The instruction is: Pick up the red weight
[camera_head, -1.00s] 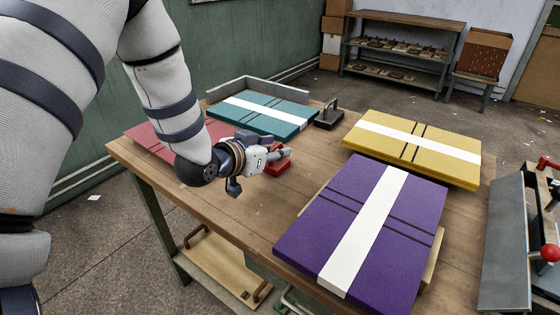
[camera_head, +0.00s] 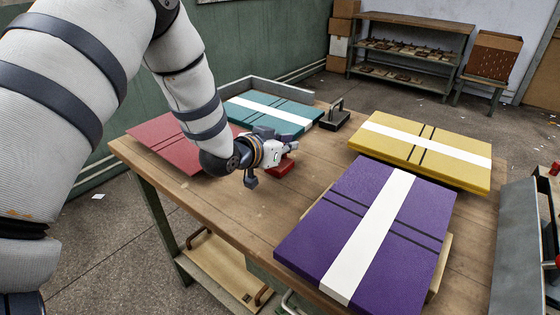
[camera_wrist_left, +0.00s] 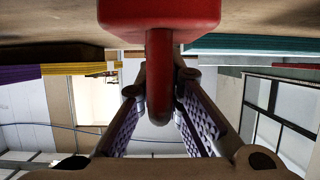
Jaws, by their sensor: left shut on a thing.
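The red weight (camera_head: 283,168) is at the middle of the wooden table, partly hidden behind my left gripper (camera_head: 288,149) in the head view. In the left wrist view its red block (camera_wrist_left: 160,12) is at the top and its handle runs down between the fingers. My left gripper (camera_wrist_left: 160,85) is shut on that handle, one patterned finger pad on each side. I cannot tell whether the weight touches the table. My right gripper is not in view.
A black weight (camera_head: 334,118) with a handle stands behind. Red (camera_head: 170,143), teal (camera_head: 285,117), yellow (camera_head: 450,152) and purple (camera_head: 318,227) board stacks surround the middle of the table (camera_head: 240,215). Bare wood lies at the front left. A grey metal unit (camera_head: 515,245) stands at the right.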

